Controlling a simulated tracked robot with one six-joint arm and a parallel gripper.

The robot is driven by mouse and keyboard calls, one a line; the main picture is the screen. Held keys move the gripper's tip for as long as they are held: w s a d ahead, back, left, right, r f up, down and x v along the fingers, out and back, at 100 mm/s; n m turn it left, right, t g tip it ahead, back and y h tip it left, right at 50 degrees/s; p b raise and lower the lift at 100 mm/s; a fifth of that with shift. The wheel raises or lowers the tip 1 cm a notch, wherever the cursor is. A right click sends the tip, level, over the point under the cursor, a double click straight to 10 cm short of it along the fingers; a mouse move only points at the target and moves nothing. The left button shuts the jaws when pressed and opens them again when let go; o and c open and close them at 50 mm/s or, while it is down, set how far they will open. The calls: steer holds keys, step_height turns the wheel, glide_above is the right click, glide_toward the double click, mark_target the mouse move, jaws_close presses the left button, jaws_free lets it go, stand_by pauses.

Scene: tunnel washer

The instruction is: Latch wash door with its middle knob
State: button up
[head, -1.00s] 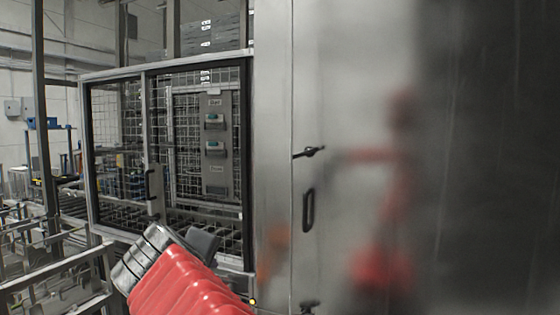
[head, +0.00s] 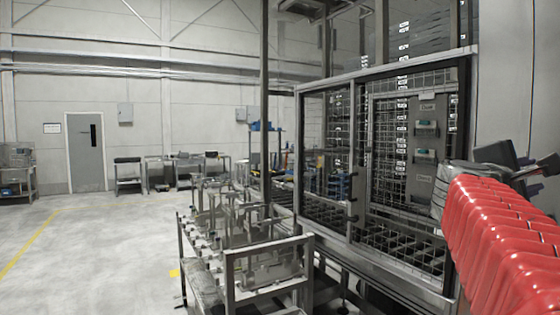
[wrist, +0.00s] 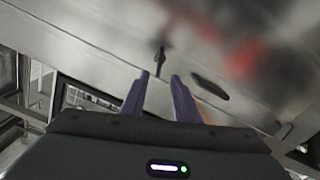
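The wash door (wrist: 190,25) is a shiny steel panel with a blurred red reflection, filling the upper part of the wrist view. A dark latch knob (wrist: 160,60) sits near its edge seam, just beyond and between my fingertips in the picture. My gripper (wrist: 160,76) is open, with two purple-grey fingers apart and nothing visibly held. Whether a finger touches the knob I cannot tell. In the head view my gripper (head: 530,170) is at the right edge. The door's knobs do not show in that view.
A dark door handle (wrist: 210,88) and another latch (wrist: 283,130) lie further right along the seam. A mesh-fenced cage (head: 330,160) stands left of the washer wall (head: 505,80). A metal frame rack (head: 265,260) stands before it. Open floor (head: 110,240) lies at left.

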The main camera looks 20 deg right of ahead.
steer(key=shift+d, duration=0.15)
steer(key=d, duration=0.4)
steer(key=w+d, duration=0.1)
steer(key=d, duration=0.4)
steer(key=w+d, duration=0.1)
steer(key=d, duration=0.3)
steer(key=shift+d, duration=0.2)
jaws_close()
